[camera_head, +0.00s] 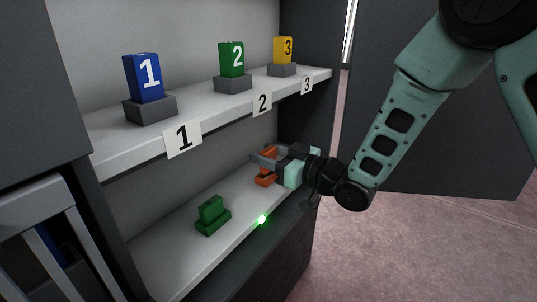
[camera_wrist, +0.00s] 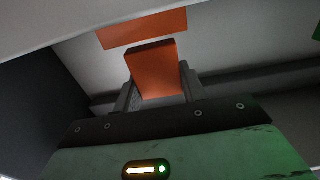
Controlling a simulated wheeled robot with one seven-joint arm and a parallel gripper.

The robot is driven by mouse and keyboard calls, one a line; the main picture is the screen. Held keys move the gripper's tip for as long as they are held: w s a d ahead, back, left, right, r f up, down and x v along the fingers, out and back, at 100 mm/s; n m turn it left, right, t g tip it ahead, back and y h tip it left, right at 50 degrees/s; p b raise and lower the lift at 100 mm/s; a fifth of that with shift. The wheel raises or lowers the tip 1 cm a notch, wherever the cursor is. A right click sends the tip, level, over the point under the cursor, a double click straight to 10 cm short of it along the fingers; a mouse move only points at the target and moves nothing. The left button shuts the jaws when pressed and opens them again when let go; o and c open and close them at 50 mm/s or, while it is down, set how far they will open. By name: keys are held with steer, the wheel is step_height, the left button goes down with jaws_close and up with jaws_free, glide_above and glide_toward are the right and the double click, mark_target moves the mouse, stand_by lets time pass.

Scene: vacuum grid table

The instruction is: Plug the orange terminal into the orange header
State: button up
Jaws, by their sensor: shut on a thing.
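My gripper (camera_head: 264,158) is over the far end of the lower shelf in the head view, shut on the orange terminal (camera_wrist: 155,72). In the wrist view the terminal is a plain orange block between the two grey fingers. The orange header (camera_wrist: 142,27) shows as a wider orange strip just beyond the terminal. In the head view the header (camera_head: 265,181) is low on the shelf, below the fingers. The fingers partly hide the terminal there. I cannot tell whether terminal and header touch.
A green block on a green base (camera_head: 212,216) stands nearer on the lower shelf (camera_head: 165,250). The upper shelf (camera_head: 110,145) above carries blue, green and yellow numbered blocks on grey bases. A green light (camera_head: 262,220) glows at the lower shelf's front edge.

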steer(key=shift+f+b, duration=0.9)
steer(key=shift+f, duration=0.45)
steer(key=o, duration=1.1)
steer(key=shift+c, duration=0.2)
steer(key=p+v, duration=0.6)
steer(key=v, duration=1.1)
steer(key=shift+d, duration=0.2)
steer(key=shift+s, duration=0.15)
steer(key=shift+a, duration=0.1)
